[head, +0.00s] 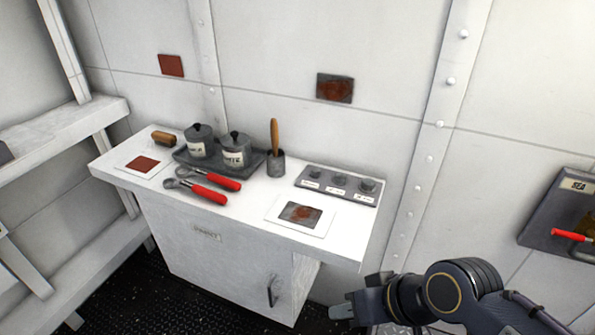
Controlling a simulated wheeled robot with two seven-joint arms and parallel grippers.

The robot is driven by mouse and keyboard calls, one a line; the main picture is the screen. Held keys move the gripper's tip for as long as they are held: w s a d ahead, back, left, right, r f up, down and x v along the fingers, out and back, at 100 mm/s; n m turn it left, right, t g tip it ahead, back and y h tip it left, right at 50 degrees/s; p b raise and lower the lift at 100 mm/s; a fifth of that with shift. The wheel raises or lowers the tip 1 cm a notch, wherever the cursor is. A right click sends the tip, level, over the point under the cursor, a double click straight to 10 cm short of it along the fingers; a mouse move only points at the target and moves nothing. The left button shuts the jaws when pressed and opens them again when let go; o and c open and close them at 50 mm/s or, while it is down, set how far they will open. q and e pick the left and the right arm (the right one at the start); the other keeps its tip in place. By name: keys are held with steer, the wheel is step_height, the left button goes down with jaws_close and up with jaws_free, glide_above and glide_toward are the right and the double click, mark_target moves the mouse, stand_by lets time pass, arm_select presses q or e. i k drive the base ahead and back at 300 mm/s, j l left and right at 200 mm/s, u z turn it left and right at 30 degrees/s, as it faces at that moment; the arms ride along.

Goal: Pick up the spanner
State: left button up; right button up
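Two tools with red handles and grey metal heads lie side by side on the white cabinet top, near its front edge. The farther one (224,181) lies by the dark tray and the nearer one (209,194) lies closer to the edge. Their heads point left; they look like spanners, but the head shapes are too small to tell apart. My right gripper (348,306) is low at the bottom right, in front of the cabinet and well apart from the tools. Its finger gap is not clear. My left gripper is out of view.
The cabinet top (255,202) also holds a dark tray (181,155) with two lidded pots, a brush (164,138), a cup (275,164) with a wooden handle, a knob panel (340,183) and two patch cards. A shelf stands left; a wall panel with a red lever (570,235) is right.

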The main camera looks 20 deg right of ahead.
mark_target(216, 196)
steer(key=i+j+u, duration=0.25)
steer(key=i+u, duration=0.3)
steer(key=i+l+u, duration=0.2)
steer(key=i+l, duration=0.05)
steer(key=i, duration=0.05)
